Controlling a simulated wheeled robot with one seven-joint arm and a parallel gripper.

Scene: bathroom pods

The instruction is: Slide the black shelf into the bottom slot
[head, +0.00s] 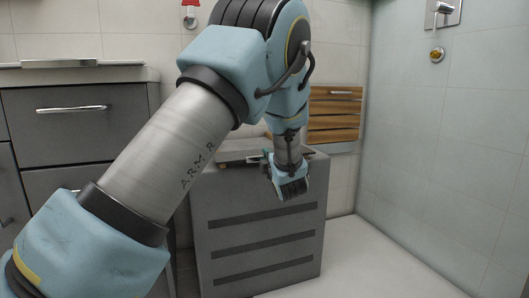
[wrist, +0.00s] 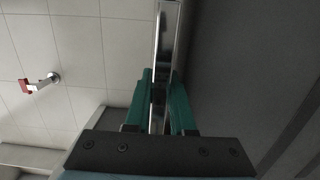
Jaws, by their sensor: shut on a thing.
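My gripper (head: 268,158) is in the head view, at the top of a grey slotted cabinet (head: 310,235). In the wrist view its green fingers (wrist: 162,90) are closed on the edge of a thin, flat, shiny-edged plate (wrist: 168,35), which looks to be the black shelf. In the head view a flat plate (head: 235,154) shows over the cabinet top, partly hidden by my arm. I cannot tell whether it touches the top. The cabinet front has three dark horizontal slots. The bottom slot (head: 255,269) is low on the front, with nothing visible in it.
A dark drawer unit (head: 75,130) stands at the left. A tiled wall (head: 450,150) closes the right side. The pale floor (head: 365,260) right of the cabinet is clear. A red fixture (wrist: 30,87) is on the wall.

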